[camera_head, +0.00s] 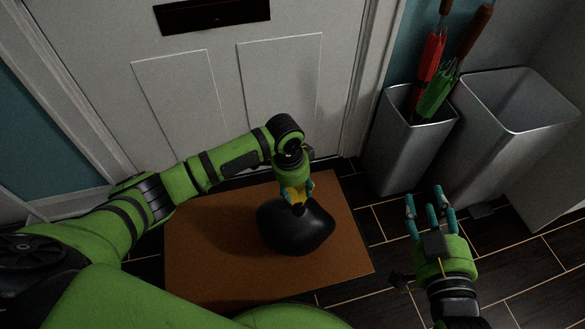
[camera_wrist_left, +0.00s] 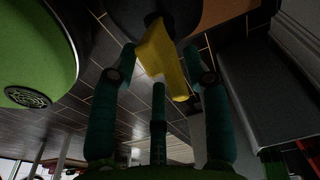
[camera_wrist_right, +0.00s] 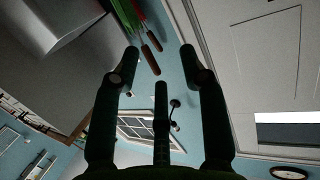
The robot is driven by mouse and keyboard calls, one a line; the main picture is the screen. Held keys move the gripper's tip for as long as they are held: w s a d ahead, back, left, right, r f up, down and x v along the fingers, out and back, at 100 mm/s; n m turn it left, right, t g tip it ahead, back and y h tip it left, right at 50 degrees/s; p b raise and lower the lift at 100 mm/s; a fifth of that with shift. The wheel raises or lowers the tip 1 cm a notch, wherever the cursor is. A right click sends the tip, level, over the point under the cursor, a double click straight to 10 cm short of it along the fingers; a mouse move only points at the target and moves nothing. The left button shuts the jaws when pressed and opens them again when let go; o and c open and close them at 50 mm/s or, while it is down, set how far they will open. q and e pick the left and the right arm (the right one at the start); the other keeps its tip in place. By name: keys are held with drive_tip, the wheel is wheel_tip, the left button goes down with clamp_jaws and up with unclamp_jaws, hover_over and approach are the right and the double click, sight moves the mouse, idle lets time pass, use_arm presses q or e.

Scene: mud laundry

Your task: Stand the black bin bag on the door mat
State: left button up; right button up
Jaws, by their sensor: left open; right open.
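The black bin bag (camera_head: 297,232) stands on the brown door mat (camera_head: 203,245), right of the mat's middle. Its yellow tie (camera_head: 297,193) sticks up at the top. My left gripper (camera_head: 298,197) is above the bag, with its open fingers around the tie. In the left wrist view the yellow tie (camera_wrist_left: 163,58) lies between the spread fingers, and the dark bag (camera_wrist_left: 181,14) shows at the top edge. I cannot tell whether a finger touches the tie. My right gripper (camera_head: 430,207) is open and empty, right of the mat over the floor.
A white door (camera_head: 185,95) stands behind the mat. A metal stand (camera_head: 407,150) with red and green umbrellas (camera_head: 436,85) is at the right, beside an open metal bin (camera_head: 510,135). Dark tiled floor (camera_head: 400,225) lies between the mat and my right gripper.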

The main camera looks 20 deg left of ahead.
use_arm(q)
drive_tip(key=r, duration=0.2)
drive_tip(key=r+p, duration=0.1)
drive_tip(key=shift+s+a+r, duration=0.1)
drive_tip(key=shift+a+r, duration=0.1)
drive_tip(key=shift+r, duration=0.2)
drive_tip(key=r+p, duration=0.1)
drive_tip(key=r, duration=0.2)
drive_tip(key=shift+s+a+r+p, duration=0.15)
drive_tip(key=shift+a+r+p, duration=0.05)
drive_tip(key=shift+r+p, duration=0.15)
drive_tip(key=shift+s, duration=0.1)
drive_tip(key=s+d+f+n+t+h, duration=0.2)
drive_tip(key=s+d+f, duration=0.1)
drive_tip(key=s+d, duration=0.5)
drive_tip(key=s+a+r+n+t+y, duration=0.2)
drive_tip(key=s+a+n, duration=0.5)
drive_tip(key=s+a, duration=0.3)
drive_tip(key=shift+a+t+y, duration=0.3)
drive_tip(key=shift+a+t, duration=0.1)
drive_tip(key=shift+a, duration=0.1)
use_arm(e)
drive_tip(key=s+d+f+m+g+h, duration=0.1)
drive_tip(key=s+d+f+g+h, duration=0.2)
drive_tip(key=s+d+f+g, duration=0.3)
drive_tip(key=s+f+g, duration=0.4)
drive_tip(key=s+f, duration=0.1)
drive_tip(key=f, duration=0.2)
drive_tip(key=shift+d+f, duration=0.2)
